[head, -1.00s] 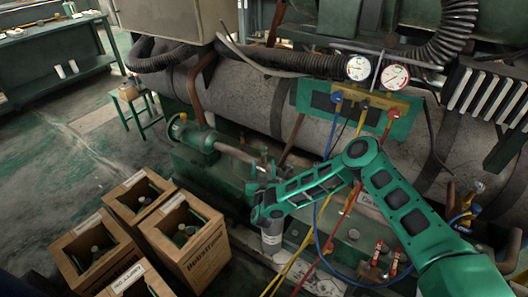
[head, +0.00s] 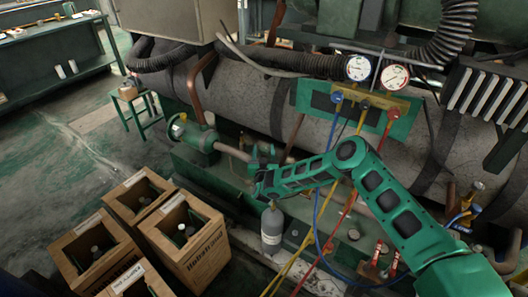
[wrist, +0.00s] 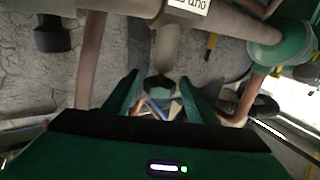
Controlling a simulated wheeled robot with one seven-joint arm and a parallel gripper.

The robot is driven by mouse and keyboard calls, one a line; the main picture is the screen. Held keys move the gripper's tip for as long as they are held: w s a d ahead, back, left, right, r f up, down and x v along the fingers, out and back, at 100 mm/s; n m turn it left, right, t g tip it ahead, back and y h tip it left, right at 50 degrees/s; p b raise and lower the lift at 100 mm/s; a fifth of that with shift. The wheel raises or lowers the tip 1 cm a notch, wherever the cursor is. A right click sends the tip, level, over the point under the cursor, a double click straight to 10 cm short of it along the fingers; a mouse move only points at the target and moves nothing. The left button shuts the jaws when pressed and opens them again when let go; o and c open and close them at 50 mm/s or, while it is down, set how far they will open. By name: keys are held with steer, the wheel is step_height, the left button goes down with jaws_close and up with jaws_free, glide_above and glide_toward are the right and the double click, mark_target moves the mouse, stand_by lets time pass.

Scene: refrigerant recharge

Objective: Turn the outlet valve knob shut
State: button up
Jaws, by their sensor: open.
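The outlet valve knob (wrist: 160,84) appears to be the small dark green piece at the end of a grey stem in the wrist view. A pipe body with a partly visible white label (wrist: 188,4) is above it. My gripper (wrist: 161,77) is open, with one green finger on each side of the knob. I cannot tell whether either finger touches it. In the head view my gripper (head: 263,158) is at the pipework in front of the big tank, and my own arm and gripper hide the knob there.
A grey cylinder (head: 271,231) stands below my gripper. Yellow, blue and red hoses (head: 325,205) hang from the gauge manifold (head: 370,97) behind my arm. A green flanged fitting (wrist: 280,45) is close on the right in the wrist view. Open cardboard boxes (head: 205,258) stand at lower left.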

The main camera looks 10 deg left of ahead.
steer(key=c, duration=1.1)
steer(key=shift+o, duration=0.2)
